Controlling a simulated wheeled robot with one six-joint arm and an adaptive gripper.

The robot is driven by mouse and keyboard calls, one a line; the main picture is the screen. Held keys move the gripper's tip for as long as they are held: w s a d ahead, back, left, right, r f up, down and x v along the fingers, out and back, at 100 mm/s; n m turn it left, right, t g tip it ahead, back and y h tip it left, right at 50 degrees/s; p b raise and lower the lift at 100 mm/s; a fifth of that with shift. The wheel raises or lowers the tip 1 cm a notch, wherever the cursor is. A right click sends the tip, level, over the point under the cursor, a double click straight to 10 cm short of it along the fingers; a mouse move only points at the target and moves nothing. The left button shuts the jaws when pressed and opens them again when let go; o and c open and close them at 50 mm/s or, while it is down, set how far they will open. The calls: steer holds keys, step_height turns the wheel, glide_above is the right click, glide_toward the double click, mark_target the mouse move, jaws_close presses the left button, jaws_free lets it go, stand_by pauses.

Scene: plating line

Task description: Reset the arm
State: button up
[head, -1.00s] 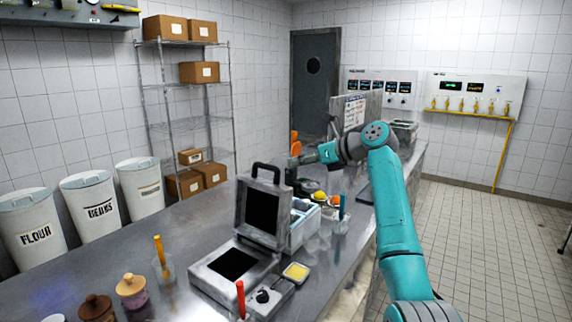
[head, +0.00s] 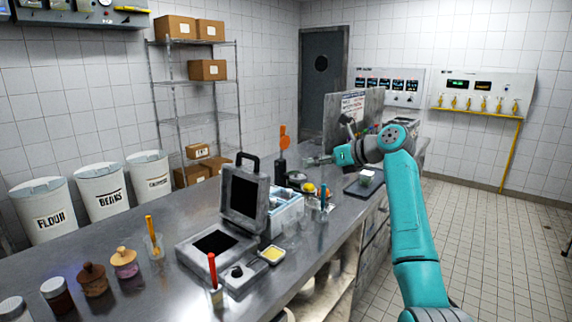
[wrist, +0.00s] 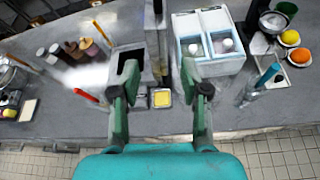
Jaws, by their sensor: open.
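My teal arm (head: 410,220) rises at the right of the head view and bends over the counter. My gripper (head: 318,160) points left above the counter, small in this view. In the wrist view my gripper (wrist: 160,85) has its two green-grey fingers spread wide apart, with nothing held between them. Below and between the fingers lie the counter and a small yellow-topped square dish (wrist: 161,98).
The steel counter (head: 140,215) carries an open black-and-grey case (head: 245,200), a white-blue cooler box (wrist: 212,45), jars and upright coloured utensils in glasses. Fruit (wrist: 290,37) sits at the wrist view's right. Tiled floor (head: 480,230) on the right is clear.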

steer(key=s+d+f+n+t+h, duration=0.1)
steer(key=s+f+n+t+h, duration=0.15)
steer(key=f, duration=1.25)
steer(key=s+d+f+n+t+h, duration=0.1)
steer(key=s+f, duration=0.2)
steer(key=f, duration=1.3)
steer(key=s+d+f+n+t+h, duration=0.1)
steer(key=s+d+f+n+h, duration=0.1)
steer(key=s+f, duration=0.8)
steer(key=s+d+f+n+h, duration=0.2)
steer(key=s+f+n, duration=0.1)
steer(key=s+f, duration=0.7)
steer(key=s+d+f+n+h, duration=0.1)
steer(key=s+n, duration=0.2)
steer(key=s, duration=0.6)
steer(key=s+d+f+n+t+h, duration=0.1)
steer(key=s+n, duration=0.1)
steer(key=s, duration=0.8)
steer(key=s+d+f+n+h, duration=0.1)
steer(key=s+n, duration=0.2)
steer(key=s, duration=0.6)
steer(key=s+r+n+t, duration=0.2)
steer(key=s+r+n, duration=0.8)
steer(key=s+r, duration=0.7)
steer(key=s, duration=0.4)
steer(key=shift+d+r+n+h, duration=0.35)
